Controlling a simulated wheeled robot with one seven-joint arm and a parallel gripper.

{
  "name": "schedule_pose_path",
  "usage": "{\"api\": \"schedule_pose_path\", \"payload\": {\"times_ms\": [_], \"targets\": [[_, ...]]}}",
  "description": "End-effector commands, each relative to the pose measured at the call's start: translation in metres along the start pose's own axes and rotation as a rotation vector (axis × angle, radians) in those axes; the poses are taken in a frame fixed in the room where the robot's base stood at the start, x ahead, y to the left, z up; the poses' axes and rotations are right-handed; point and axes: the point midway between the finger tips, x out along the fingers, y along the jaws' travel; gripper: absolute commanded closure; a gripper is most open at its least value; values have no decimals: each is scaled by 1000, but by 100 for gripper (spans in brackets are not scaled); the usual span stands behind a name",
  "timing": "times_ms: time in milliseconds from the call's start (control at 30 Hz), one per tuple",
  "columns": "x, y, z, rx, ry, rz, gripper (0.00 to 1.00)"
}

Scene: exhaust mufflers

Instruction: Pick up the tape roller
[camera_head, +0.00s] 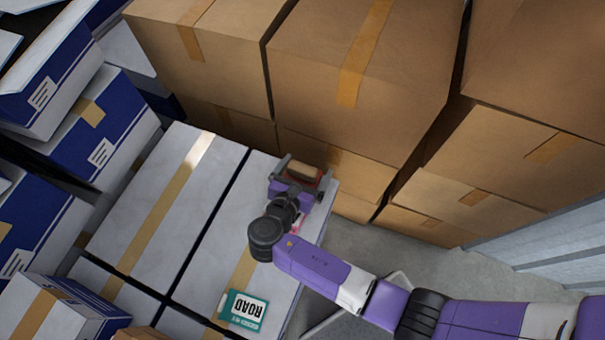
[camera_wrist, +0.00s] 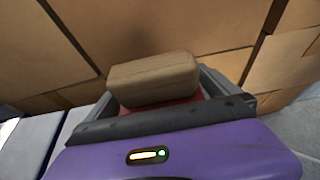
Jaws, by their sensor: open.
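The tape roller (camera_head: 302,171) has a tan, rounded block-like part above a red part. It is near the far right corner of the white box top in the head view. My gripper (camera_head: 304,175) is over it, with its two dark fingers open on either side. In the wrist view the tape roller's tan part (camera_wrist: 153,79) lies between the fingers of my gripper (camera_wrist: 161,84), with a gap to the right finger. Its lower part is hidden behind the purple gripper body, and I cannot tell whether a finger touches it.
Large brown cartons (camera_head: 361,75) stand close behind the gripper. A teal box marked ROAD (camera_head: 243,310) lies on the white box top (camera_head: 215,245) at the front. Blue-and-white boxes (camera_head: 100,135) are stacked at left. Grey floor (camera_head: 375,250) shows at right.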

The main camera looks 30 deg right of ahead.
Motion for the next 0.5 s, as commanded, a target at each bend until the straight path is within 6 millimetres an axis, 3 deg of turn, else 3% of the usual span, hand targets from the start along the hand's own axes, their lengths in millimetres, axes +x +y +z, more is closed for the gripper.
{"api": "schedule_pose_path", "payload": {"times_ms": [200, 500], "targets": [[1, 0, 0, 0, 0, 1, 0], [1, 0, 0, 0, 0, 1, 57]]}}
